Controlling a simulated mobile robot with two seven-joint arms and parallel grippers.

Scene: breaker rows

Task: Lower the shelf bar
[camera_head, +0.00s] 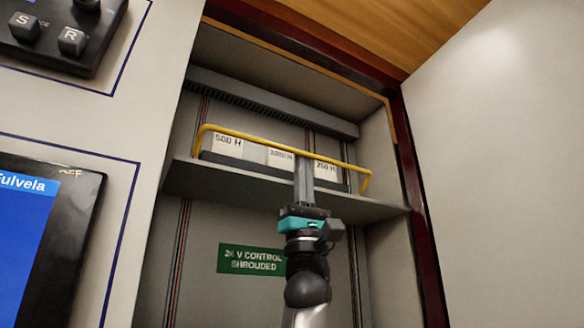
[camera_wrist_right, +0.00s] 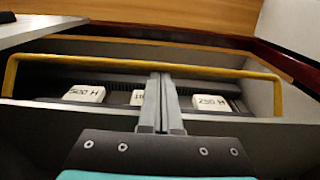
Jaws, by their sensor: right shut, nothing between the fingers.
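The yellow shelf bar (camera_head: 250,138) runs across the front of a grey shelf (camera_head: 200,180), raised above its edge, with bent ends going down at both sides. It also spans the right wrist view (camera_wrist_right: 220,72). My right gripper (camera_head: 303,165) reaches up from below at the middle of the bar, fingers together and empty. In the wrist view the fingertips (camera_wrist_right: 160,78) are at the bar's height, overlapping it; I cannot tell whether they touch it. My left gripper is not in view.
White blocks marked 500 H (camera_head: 228,144), 1000 H (camera_head: 280,158) and 250 H (camera_head: 326,171) sit behind the bar. A green sign (camera_head: 250,259) is below the shelf. A panel with a blue screen (camera_head: 22,240) and dark switches (camera_head: 70,40) stands left.

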